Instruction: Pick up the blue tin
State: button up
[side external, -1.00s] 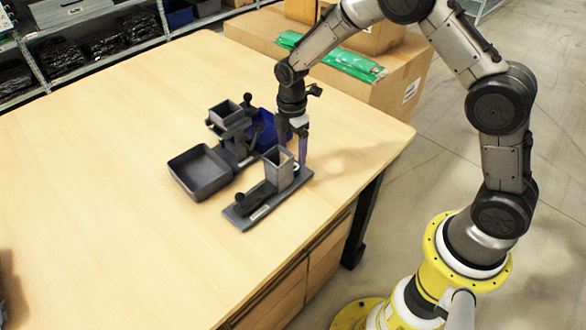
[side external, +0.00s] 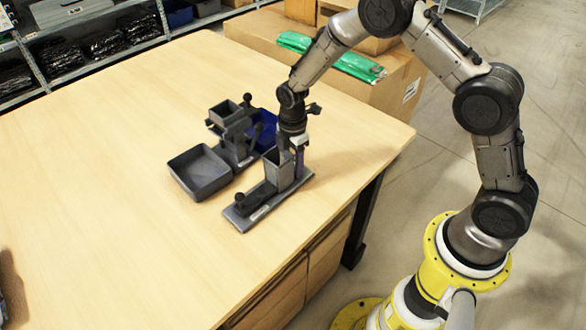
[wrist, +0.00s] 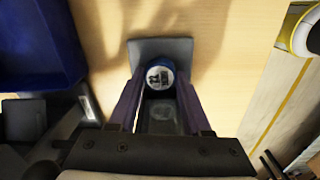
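The blue tin (wrist: 159,77) shows in the wrist view as a small round end with a white and dark label and a blue rim. It lies between the two purple fingers of my gripper (wrist: 160,88), one on each side, and I see no clear grip on it. A grey dispenser stand (wrist: 160,48) with a flat base is around it. In the side view my gripper (side external: 291,160) points down at the upright holder of this stand (side external: 250,208), near the table's right edge. The tin is hidden there by the holder and gripper.
A blue bin (side external: 264,128) stands just behind the stand, and is at the left in the wrist view (wrist: 38,40). A second dark stand (side external: 232,122) and a grey tray (side external: 200,173) are to the left.

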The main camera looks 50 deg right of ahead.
grip_shut()
jog(key=shift+r, duration=0.1)
